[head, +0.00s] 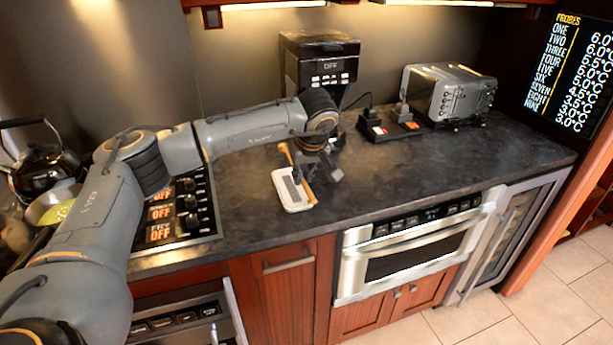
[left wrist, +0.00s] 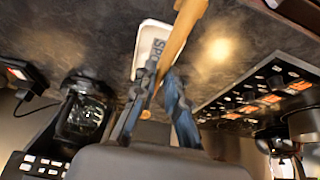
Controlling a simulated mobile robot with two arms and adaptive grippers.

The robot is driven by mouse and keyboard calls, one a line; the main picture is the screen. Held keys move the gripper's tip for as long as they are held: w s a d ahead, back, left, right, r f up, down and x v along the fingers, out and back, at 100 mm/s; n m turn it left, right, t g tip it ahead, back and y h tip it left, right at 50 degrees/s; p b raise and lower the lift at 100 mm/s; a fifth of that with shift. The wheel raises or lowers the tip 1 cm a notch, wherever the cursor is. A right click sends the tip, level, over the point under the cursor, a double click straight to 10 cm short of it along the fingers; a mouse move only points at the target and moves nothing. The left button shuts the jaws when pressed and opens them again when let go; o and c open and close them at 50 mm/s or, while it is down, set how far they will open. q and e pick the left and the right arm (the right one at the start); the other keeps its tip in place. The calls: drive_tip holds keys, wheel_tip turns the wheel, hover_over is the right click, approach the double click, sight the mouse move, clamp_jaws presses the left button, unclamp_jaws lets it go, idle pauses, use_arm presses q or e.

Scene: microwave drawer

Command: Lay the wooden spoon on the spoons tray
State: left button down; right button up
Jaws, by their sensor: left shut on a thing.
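The wooden spoon (head: 285,151) is held in my left gripper (head: 308,166), which points down at the counter. In the left wrist view the spoon (left wrist: 184,28) runs between the fingers of my left gripper (left wrist: 160,72), shut on it. The spoons tray (head: 293,203), white with a dark label panel, lies flat on the counter just below. It also shows in the left wrist view (left wrist: 143,60), partly hidden behind the spoon and fingers. The spoon overlaps the tray's right side in the head view; I cannot tell whether they touch. My right gripper is not in view.
The dark counter (head: 400,185) is clear to the right of the tray. The stove controls (head: 175,210) and kettle (head: 42,165) are at the left.

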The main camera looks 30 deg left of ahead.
use_arm(q)
drive_tip(key=shift+r, duration=0.1)
drive_tip(key=shift+s+d+f, duration=0.1)
drive_tip(key=shift+d+f, duration=0.05)
drive_tip(key=shift+f, duration=0.05)
drive_tip(key=shift+f+b, duration=0.5)
drive_tip(key=shift+f, duration=0.05)
drive_tip(key=shift+f+b, duration=1.3)
drive_tip(key=shift+f, duration=1)
wheel_tip(320, 180, down, 2)
drive_tip(key=shift+b, duration=0.6)
drive_tip(key=shift+f, duration=0.3)
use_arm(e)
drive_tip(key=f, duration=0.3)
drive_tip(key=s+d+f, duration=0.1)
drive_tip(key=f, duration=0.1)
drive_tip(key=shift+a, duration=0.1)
use_arm(q)
drive_tip(key=c, duration=1.3)
unclamp_jaws()
drive_tip(key=shift+o, duration=0.2)
